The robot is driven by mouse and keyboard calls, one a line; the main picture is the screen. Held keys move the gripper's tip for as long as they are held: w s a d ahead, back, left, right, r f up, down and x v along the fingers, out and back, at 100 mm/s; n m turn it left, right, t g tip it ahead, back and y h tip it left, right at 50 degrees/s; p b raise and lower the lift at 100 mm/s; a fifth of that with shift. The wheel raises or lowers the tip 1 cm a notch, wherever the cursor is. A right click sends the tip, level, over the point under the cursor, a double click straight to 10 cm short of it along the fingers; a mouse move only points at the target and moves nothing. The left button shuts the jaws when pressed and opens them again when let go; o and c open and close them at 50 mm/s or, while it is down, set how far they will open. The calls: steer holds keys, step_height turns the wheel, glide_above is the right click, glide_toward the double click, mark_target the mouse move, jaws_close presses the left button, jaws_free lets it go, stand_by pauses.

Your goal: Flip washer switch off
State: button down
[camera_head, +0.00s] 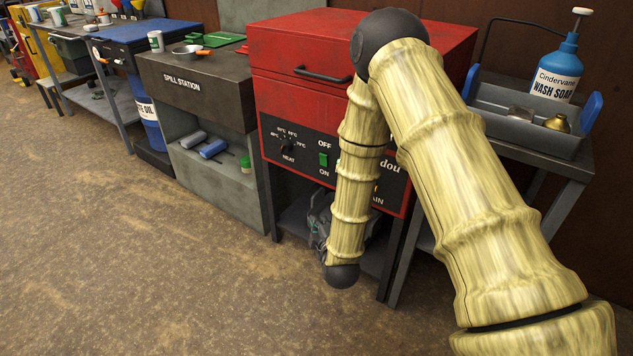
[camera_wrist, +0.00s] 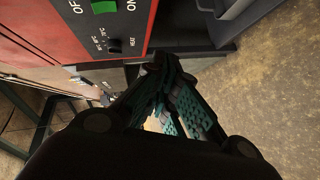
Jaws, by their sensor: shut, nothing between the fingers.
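The red washer (camera_head: 300,45) has a black front panel with a green switch (camera_head: 323,160), OFF printed above it and ON below. The switch also shows at the top edge of the wrist view (camera_wrist: 103,7), partly cut off. I cannot tell which way it is tipped. My gripper (camera_wrist: 157,75) is shut and empty, its fingertips below the panel in the wrist view and apart from the switch. In the head view my arm hides part of the panel and most of the gripper, which shows low in front of the washer's open shelf.
A heat knob (camera_head: 287,146) sits left of the switch; it also shows in the wrist view (camera_wrist: 114,46). The grey spill station (camera_head: 200,85) stands left of the washer. A grey tray (camera_head: 500,112) with a wash soap bottle (camera_head: 557,70) is at right. The floor in front is clear.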

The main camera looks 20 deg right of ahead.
steer(key=w+r+n+t+h+b, duration=0.1)
steer(key=w+r+n+t+b, duration=0.2)
steer(key=w+r+b, duration=0.1)
steer(key=shift+w+d+r+t, duration=0.35)
steer(key=shift+w+r, duration=0.45)
steer(key=shift+w, duration=0.45)
steer(key=b, duration=0.3)
glide_toward(323, 160)
steer(key=w+a, duration=0.4)
steer(key=a, duration=0.1)
steer(key=shift+w+d+r+b, duration=0.25)
steer(key=shift+w+d+r, duration=0.05)
steer(key=shift+w+d, duration=0.5)
steer(key=shift+w+d+r+b, duration=0.2)
steer(key=shift+w+d+r, duration=0.05)
steer(key=shift+w+d, duration=0.6)
